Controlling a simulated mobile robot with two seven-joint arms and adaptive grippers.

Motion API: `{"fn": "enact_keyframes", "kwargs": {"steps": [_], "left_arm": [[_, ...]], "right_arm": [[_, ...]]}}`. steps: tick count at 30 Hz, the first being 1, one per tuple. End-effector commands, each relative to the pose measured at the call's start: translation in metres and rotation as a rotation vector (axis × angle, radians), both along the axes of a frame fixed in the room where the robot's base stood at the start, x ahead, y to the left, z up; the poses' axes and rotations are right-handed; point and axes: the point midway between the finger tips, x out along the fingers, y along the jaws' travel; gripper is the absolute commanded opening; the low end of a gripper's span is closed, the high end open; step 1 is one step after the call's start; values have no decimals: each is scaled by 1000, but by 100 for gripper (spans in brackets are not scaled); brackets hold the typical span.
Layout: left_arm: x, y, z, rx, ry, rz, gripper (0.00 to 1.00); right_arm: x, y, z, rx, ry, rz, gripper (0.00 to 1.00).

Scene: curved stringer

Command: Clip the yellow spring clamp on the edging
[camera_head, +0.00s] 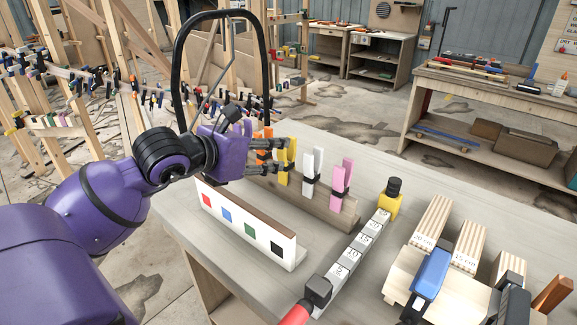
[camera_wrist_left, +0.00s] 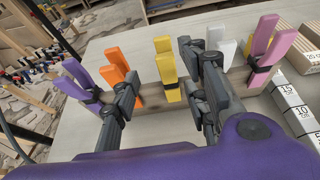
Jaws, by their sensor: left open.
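The yellow spring clamp (camera_head: 286,160) stands upright on a low wooden rail (camera_head: 318,204) on the bench, between an orange clamp (camera_head: 264,140) and a white one (camera_head: 312,170). My left gripper (camera_head: 280,156) is open beside it, with its fingertips reaching toward its handles. In the left wrist view the yellow clamp (camera_wrist_left: 166,68) shows between the two spread fingers, nearer the right one; I cannot tell whether that finger touches it. The edging cannot be identified for certain in these views. My right gripper is not in view.
A pink clamp (camera_head: 341,184) stands further right on the rail, and a purple clamp (camera_wrist_left: 78,78) at its left end. A white panel with colored squares (camera_head: 240,228) stands in front. A numbered bar (camera_head: 352,252) and wooden blocks (camera_head: 432,222) lie to the right.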

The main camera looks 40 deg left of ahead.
Motion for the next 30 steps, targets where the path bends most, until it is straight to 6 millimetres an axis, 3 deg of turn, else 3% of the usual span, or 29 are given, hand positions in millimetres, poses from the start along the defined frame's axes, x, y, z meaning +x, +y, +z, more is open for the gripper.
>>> {"fn": "enact_keyframes", "kwargs": {"steps": [9,19,28,30], "left_arm": [[39,-10,-16,0,-2,-2,41],[44,-11,-21,-1,-1,-3,40],[44,-11,-21,-1,-1,-3,1],[44,-11,-21,-1,-1,-2,0]], "right_arm": [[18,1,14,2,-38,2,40],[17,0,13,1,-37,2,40],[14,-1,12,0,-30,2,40],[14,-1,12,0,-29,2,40]]}}
